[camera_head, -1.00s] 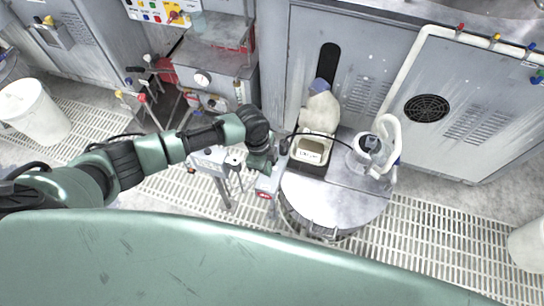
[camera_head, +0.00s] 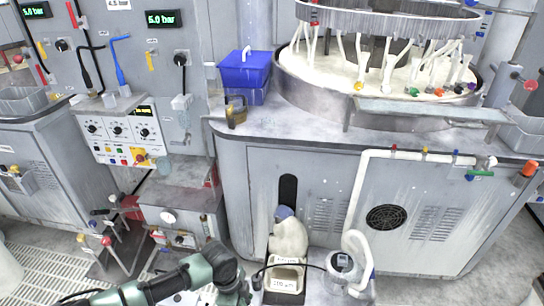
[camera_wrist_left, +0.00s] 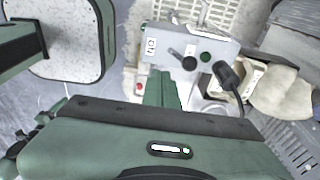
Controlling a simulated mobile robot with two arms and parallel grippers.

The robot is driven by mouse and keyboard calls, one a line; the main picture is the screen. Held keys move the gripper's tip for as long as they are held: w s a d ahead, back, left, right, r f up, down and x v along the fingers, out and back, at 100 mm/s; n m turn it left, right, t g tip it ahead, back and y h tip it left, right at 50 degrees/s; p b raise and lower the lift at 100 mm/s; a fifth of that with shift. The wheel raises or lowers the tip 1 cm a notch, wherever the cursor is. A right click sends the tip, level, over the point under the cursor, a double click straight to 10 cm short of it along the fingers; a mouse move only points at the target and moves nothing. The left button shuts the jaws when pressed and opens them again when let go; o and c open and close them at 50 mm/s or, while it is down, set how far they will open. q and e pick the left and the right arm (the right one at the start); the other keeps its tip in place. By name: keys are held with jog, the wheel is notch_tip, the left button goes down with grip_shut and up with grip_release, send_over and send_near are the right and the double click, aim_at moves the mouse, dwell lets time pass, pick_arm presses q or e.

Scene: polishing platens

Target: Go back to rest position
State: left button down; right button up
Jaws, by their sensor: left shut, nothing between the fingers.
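My left arm (camera_head: 170,287) comes in low from the left in the head view. Its wrist is at the bottom edge, just left of the labelled tray, and its fingertips are not clear there. In the left wrist view my left gripper (camera_wrist_left: 162,82) points up the picture from its green housing; it is shut and holds nothing. A grey control box with knobs (camera_wrist_left: 190,52) lies beyond it. My right arm and gripper are not in view.
A white bottle (camera_head: 289,240) and a labelled tray (camera_head: 286,279) stand close right of my left wrist. A white hose (camera_head: 357,262) is farther right. Grey cabinets (camera_head: 335,190) and the polishing machine (camera_head: 375,75) stand behind. Floor grating (camera_head: 50,262) shows at left.

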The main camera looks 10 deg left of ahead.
pick_arm(q)
jog(key=s+d+r+n+t+h, duration=0.2)
jog(key=s+d+r+n, duration=0.4)
jog(key=s+d, duration=0.35)
jog(key=s+a+r+n+t+y, duration=0.1)
jog(key=s+a+r+n+y, duration=0.15)
jog(key=s+a+n, duration=0.4)
jog(key=s+a+r+n+t+y, duration=0.1)
jog(key=s+a+r+n, duration=0.25)
jog(key=a, duration=0.65)
notch_tip(320, 180, down, 24)
jog(key=g, duration=0.2)
jog(key=s+a+f+g, duration=0.1)
jog(key=s+a+f, duration=0.2)
jog(key=s+f, duration=1.4)
jog(key=shift+s+f, duration=0.25)
jog(key=shift+s, duration=0.2)
